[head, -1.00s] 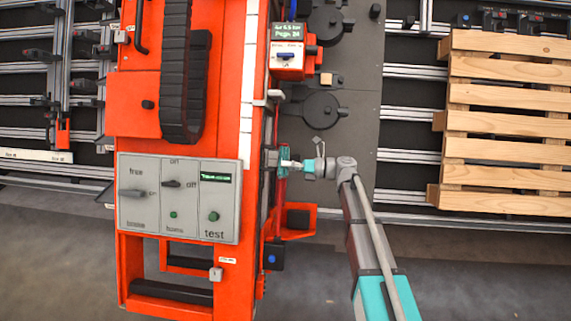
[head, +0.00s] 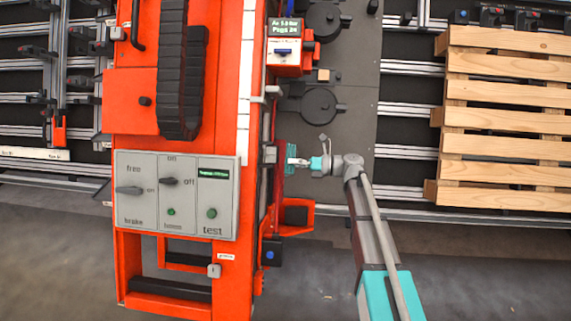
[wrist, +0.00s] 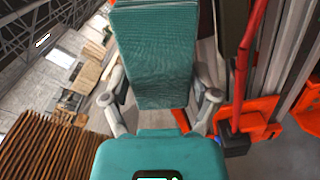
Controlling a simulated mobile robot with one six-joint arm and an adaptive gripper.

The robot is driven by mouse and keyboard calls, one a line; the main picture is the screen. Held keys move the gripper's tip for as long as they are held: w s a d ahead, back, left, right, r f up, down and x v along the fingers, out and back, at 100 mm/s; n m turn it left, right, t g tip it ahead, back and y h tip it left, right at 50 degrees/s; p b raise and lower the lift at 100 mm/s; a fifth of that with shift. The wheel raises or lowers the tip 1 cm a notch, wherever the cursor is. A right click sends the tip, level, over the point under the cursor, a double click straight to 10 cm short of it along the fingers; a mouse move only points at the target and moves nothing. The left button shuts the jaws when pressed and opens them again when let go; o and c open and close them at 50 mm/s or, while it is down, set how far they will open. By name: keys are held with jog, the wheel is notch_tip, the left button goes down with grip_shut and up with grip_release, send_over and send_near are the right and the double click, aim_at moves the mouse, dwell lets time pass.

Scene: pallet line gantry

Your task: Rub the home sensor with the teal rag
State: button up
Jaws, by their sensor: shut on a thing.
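The teal rag (head: 291,152) is held at the right side of the orange machine. In the wrist view the rag (wrist: 153,55) is a folded, ribbed teal pad standing between my two grey fingers. My gripper (head: 299,161) is shut on it; the fingers also show in the wrist view (wrist: 157,88). A small grey block (head: 270,154) on the machine's right edge, just left of the rag, may be the home sensor. A narrow gap seems to lie between them. In the wrist view the rag hides whatever is straight ahead.
The orange machine (head: 135,90) carries a grey control panel (head: 150,205) with switches. A red upright rod (wrist: 243,70) stands close right of the rag in the wrist view. A small orange box with a display (head: 284,55) sits above. A wooden pallet (head: 500,120) lies at the right.

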jog(key=shift+d, duration=1.6)
jog(key=shift+s+d, duration=0.1)
jog(key=shift+d, duration=1.4)
